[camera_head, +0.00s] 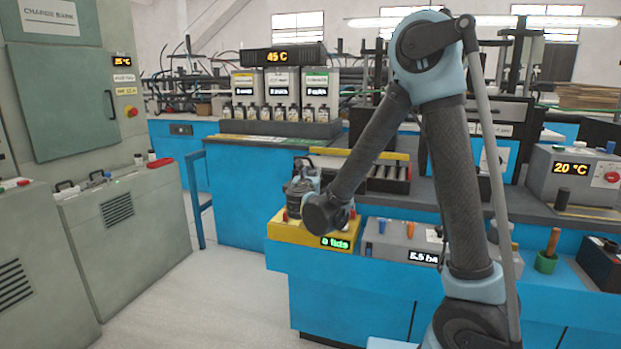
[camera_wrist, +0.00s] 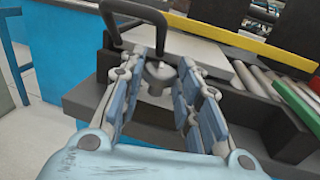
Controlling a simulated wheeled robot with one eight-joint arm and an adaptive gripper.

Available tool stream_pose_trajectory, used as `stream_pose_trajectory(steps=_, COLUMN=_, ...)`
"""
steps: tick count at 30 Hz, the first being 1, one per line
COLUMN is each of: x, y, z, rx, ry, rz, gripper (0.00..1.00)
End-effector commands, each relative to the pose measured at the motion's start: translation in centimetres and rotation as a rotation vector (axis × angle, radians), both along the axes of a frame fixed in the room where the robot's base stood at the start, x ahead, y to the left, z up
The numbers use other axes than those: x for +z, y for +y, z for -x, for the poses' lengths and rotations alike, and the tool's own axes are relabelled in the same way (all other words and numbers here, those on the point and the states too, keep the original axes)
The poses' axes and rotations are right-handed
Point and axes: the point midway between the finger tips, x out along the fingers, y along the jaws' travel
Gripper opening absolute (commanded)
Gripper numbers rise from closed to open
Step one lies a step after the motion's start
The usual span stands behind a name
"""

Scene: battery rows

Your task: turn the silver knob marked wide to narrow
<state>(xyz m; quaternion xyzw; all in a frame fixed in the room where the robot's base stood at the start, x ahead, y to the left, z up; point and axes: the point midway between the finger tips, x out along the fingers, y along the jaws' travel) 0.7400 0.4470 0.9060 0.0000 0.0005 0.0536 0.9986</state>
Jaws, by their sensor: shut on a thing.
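A silver knob (camera_wrist: 157,73) stands upright between my fingers in the wrist view. My gripper (camera_wrist: 161,66) is shut on it, with the finger pads on its left and right sides. Its lower part and any wide or narrow marking cannot be seen. In the head view my gripper (camera_head: 311,176) is mostly hidden behind my own arm, above a yellow box (camera_head: 287,230) with a small green-lit display (camera_head: 335,242). The knob cannot be made out in the head view.
A black arched handle (camera_wrist: 131,14) rises just beyond my fingers. A yellow bar (camera_wrist: 235,38) and a rack of rods (camera_wrist: 285,92) lie to the right. In the head view a grey box (camera_head: 400,240) with a display stands right of the yellow box. Open floor (camera_head: 190,300) lies left.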

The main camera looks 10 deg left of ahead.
Motion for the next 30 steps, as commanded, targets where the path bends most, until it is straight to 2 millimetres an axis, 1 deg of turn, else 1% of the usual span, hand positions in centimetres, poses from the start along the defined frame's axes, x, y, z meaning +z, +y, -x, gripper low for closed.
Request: stream_pose_trajectory(steps=30, x=-0.02, y=0.11, z=0.02, rx=-0.084, ry=0.000, rz=0.000, gripper=0.07)
